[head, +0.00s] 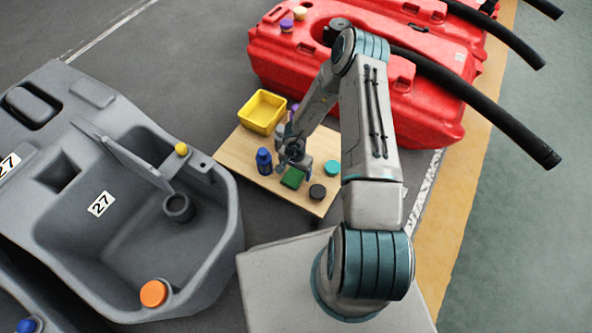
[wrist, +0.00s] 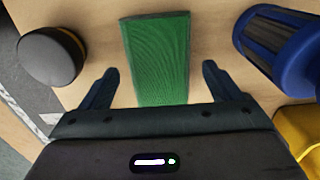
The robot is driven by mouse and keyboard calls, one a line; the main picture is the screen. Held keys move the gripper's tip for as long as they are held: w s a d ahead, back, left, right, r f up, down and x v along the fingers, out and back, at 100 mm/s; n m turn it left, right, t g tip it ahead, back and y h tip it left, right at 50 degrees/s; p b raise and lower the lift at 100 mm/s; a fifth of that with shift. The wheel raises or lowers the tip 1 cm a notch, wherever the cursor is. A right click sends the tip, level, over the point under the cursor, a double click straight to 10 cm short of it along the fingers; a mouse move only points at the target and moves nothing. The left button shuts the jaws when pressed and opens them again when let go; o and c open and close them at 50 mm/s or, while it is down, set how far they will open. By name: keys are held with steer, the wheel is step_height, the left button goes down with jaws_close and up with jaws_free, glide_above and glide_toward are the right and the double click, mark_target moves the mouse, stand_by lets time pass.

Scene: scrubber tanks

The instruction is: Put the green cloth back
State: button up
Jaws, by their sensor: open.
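The green cloth (head: 293,178) lies as a flat folded rectangle on the wooden board (head: 232,152). In the wrist view the cloth (wrist: 158,58) runs between the two fingers, with its near end by the palm. My gripper (wrist: 160,82) is open and empty, with one finger on each side of the cloth. There are gaps between the fingers and the cloth's sides. In the head view my gripper (head: 296,160) is above the board at the cloth, partly hidden by my arm.
A teal cap (head: 332,167) and a yellow bin (head: 262,112) share the board. A grey tank (head: 215,240) is left, red tanks (head: 430,110) behind.

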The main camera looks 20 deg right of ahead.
steer(key=w+a+r+n+t+y+p, duration=0.1)
steer(key=w+r+t+p, duration=0.15)
steer(key=r, duration=0.95)
steer(key=w+a+r+n+t+p, duration=0.1)
steer(key=w+r+n+p, duration=0.2)
steer(key=r, duration=1)
step_height(320, 180, up, 12)
steer(key=n+t+y, duration=0.1)
steer(key=n+y, duration=0.1)
glide_above(295, 172)
steer(key=w+a, duration=0.4)
steer(key=a, duration=0.1)
steer(key=s+a+r+n+g, duration=0.1)
steer(key=s+r+n+g, duration=0.15)
steer(key=s+r, duration=0.85)
steer(key=s+d+r+h, duration=0.1)
steer(key=s+d+r, duration=0.1)
steer(key=s, duration=0.5)
steer(key=s+d+r+h, duration=0.2)
steer(key=s+d+r, duration=0.1)
steer(key=s, duration=0.3)
steer(key=shift+s+d+n+g, duration=0.35)
steer(key=shift+s+d+g, duration=0.05)
steer(key=shift+d, duration=0.05)
steer(key=shift+c, duration=0.4)
